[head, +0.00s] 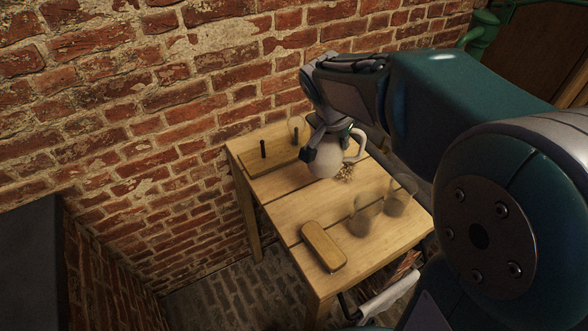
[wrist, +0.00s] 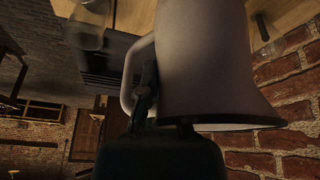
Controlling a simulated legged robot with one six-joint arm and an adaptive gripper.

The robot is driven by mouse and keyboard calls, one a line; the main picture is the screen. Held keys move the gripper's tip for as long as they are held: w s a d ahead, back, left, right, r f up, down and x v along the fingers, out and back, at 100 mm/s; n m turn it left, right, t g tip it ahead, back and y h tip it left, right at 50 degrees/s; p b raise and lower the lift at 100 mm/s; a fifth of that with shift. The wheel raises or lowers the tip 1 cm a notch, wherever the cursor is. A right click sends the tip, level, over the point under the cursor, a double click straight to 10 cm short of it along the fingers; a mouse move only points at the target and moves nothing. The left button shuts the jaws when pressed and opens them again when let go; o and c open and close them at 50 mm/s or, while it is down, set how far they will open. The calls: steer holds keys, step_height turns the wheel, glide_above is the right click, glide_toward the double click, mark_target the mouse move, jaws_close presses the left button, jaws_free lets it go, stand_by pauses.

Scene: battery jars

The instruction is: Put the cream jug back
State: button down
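The cream jug (head: 322,163) is a pale, rounded vessel with a loop handle on its right, over the back middle of the wooden table. My gripper (head: 325,143) is at its top, coming down from above, and appears shut on it. In the wrist view the jug (wrist: 205,65) fills the middle, its flared end towards my gripper (wrist: 150,112). A dark finger lies between the handle and the body; the other finger is hidden. I cannot tell whether the jug's bottom touches the table.
A wooden board (head: 262,164) with dark pegs and a clear glass (head: 297,128) are at the table's back left. A small pile of bits (head: 345,173) lies beside the jug. Clear glasses (head: 399,196) stand at the right. An oblong wooden box (head: 323,247) lies in front. A brick wall (head: 150,110) is behind.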

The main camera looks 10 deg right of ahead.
steer(key=w+a+f, duration=0.3)
steer(key=a+f, duration=0.6)
steer(key=f, duration=0.2)
steer(key=shift+w, duration=0.3)
steer(key=c, duration=0.8)
jaws_free()
steer(key=shift+f, duration=0.1)
